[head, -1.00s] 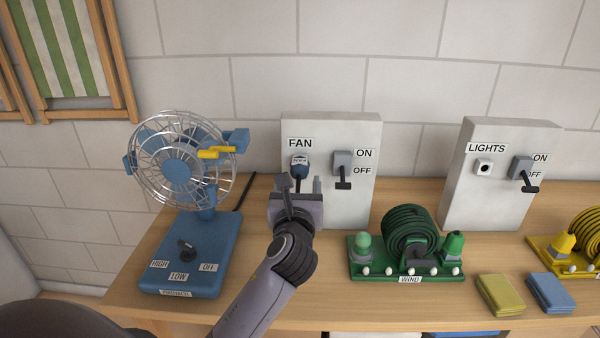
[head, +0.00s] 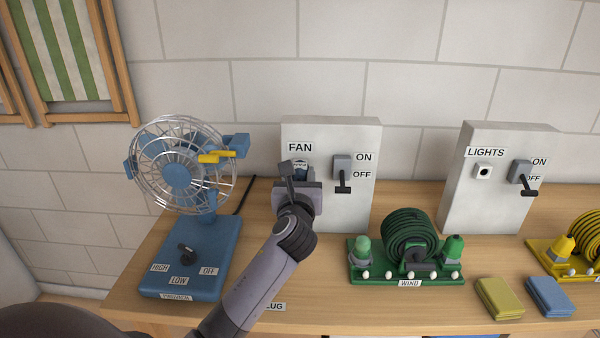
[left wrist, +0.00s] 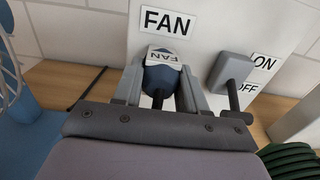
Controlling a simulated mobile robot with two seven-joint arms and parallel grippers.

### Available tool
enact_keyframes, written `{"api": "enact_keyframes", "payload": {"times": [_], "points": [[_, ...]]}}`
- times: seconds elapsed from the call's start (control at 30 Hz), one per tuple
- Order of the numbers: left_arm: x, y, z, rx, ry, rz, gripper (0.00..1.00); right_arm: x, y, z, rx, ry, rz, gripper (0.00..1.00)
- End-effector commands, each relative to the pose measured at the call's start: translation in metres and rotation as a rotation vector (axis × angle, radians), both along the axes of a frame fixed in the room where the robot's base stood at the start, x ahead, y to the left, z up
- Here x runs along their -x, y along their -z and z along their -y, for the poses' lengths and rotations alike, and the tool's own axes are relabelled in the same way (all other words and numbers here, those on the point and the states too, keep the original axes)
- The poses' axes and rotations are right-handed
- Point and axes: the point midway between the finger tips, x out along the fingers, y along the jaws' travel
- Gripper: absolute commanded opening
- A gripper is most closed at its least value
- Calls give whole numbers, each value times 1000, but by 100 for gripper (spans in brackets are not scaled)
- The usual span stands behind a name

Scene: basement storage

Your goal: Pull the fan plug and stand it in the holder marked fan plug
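The blue fan plug (left wrist: 161,75) with a white FAN tag sits in the grey panel (head: 345,210) below the FAN label. In the head view the plug (head: 299,169) is mostly hidden by my left gripper (head: 299,175). In the left wrist view the gripper's fingers (left wrist: 160,84) stand on either side of the plug, open around it. My right gripper is not in view.
A blue fan (head: 195,255) stands left of the arm. The panel's lever switch (head: 342,175) is close on the right, lever down. A green hose reel (head: 410,235) marked WIND, folded cloths (head: 500,296) and the LIGHTS panel (head: 470,205) are further right.

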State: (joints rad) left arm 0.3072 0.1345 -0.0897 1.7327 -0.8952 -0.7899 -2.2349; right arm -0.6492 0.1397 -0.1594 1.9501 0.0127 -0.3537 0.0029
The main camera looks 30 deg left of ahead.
Motion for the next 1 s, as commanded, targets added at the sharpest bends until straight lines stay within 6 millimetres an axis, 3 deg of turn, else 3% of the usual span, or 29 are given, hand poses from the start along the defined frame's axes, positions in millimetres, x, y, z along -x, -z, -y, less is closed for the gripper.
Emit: {"api": "enact_keyframes", "payload": {"times": [1.0], "points": [[10,-1,6,-1,1,1,5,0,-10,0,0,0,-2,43]]}}
